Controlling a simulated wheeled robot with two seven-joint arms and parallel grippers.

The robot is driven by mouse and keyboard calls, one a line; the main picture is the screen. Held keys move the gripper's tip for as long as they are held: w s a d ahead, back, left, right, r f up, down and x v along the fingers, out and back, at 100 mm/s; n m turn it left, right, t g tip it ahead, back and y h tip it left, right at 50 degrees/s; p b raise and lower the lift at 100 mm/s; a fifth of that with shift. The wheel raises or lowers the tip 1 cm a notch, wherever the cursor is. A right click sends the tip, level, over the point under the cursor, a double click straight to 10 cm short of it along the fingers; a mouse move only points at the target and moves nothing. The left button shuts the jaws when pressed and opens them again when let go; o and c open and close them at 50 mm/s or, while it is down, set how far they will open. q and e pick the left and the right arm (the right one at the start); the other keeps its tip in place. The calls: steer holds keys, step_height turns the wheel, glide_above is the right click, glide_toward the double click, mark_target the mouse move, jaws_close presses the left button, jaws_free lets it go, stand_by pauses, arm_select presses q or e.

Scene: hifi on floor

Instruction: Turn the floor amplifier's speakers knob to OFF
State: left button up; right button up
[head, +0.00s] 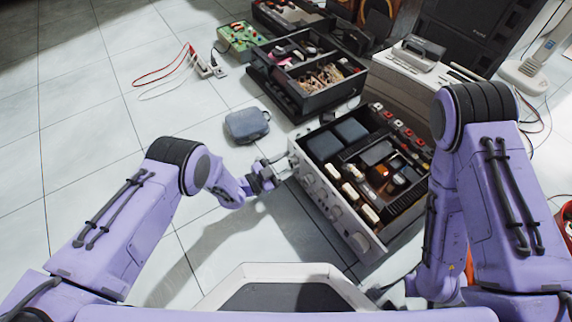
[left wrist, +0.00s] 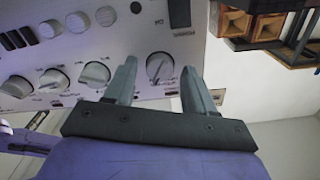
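The floor amplifier (head: 330,207) stands with its lid off, its silver front panel facing my left gripper. My left gripper (head: 262,178) is at the far-left end of that panel. In the left wrist view, the open left fingers (left wrist: 160,70) stand on either side of a round silver end knob (left wrist: 159,68), with a visible gap on each side. The knob has a dark pointer line. Its label is too small to read, so I cannot confirm it is the speakers knob. My right gripper (head: 385,291) is low beside the amplifier, mostly hidden; its fingers are unclear.
More knobs (left wrist: 95,74) line the panel. A grey pouch (head: 247,125) lies on the tiles beyond my left gripper. A black parts box (head: 282,98), a green circuit board (head: 238,37) and cables stand behind.

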arm_select(q)
steer(key=c, duration=0.8)
steer(key=shift+n, duration=0.3)
arm_select(e)
steer(key=shift+w+d+f, duration=0.15)
arm_select(q)
steer(key=n, duration=1.1)
steer(key=shift+s+a+f+b, duration=0.1)
steer(key=shift+a+f+b, duration=0.05)
steer(key=shift+b, duration=0.25)
arm_select(e)
steer(key=shift+w+d+f+t, duration=0.2)
steer(key=shift+w+d+t, duration=0.05)
steer(key=shift+w+t, duration=0.1)
arm_select(q)
steer(key=shift+n, duration=0.3)
steer(key=o, duration=1)
steer(key=shift+o, duration=0.2)
